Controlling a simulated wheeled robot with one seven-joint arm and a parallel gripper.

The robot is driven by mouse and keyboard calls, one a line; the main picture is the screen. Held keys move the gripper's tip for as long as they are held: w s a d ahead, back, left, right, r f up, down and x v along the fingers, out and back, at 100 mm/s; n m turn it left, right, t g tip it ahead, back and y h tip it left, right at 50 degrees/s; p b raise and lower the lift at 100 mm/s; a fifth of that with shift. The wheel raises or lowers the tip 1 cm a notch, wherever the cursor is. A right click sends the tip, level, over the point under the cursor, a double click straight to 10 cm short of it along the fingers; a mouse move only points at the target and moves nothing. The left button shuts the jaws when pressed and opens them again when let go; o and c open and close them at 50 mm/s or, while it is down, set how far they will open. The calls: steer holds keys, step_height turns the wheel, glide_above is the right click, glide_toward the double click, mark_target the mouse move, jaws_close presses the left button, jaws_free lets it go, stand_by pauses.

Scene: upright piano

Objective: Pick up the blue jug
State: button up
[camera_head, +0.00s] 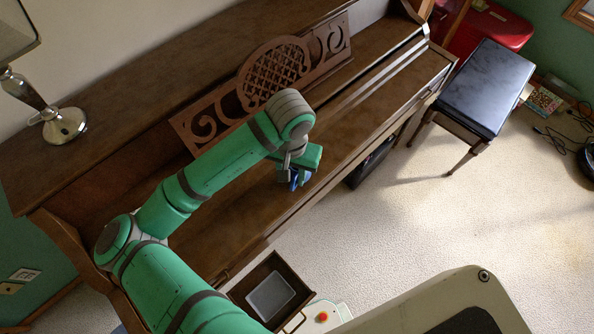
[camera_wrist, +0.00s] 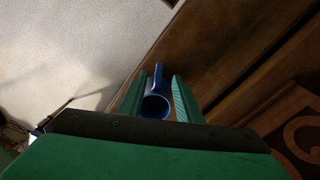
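The blue jug (camera_wrist: 156,106) shows in the wrist view between the two green fingers of my gripper (camera_wrist: 160,85). Its round opening faces the camera, and a long blue part reaches up and right past the fingertips. The fingers look apart, one on each side of the jug; contact is hard to judge. In the head view my gripper (camera_head: 294,174) is over the front of the piano, with a small bit of the blue jug (camera_head: 298,181) showing under it. The rest of the jug is hidden by the gripper.
The brown upright piano (camera_head: 220,225) has a carved music stand (camera_head: 272,70) behind my arm. A lamp (camera_head: 62,125) stands on its top at left. A black-topped bench (camera_head: 487,85) stands at right. The pale carpet (camera_head: 400,225) is mostly clear.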

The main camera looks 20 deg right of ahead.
mark_target(293, 189)
steer(key=shift+s+f, duration=0.15)
steer(key=shift+f, duration=1.85)
steer(key=shift+s+f, duration=0.1)
steer(key=shift+f, duration=1.85)
steer(key=shift+c, duration=0.4)
jaws_close()
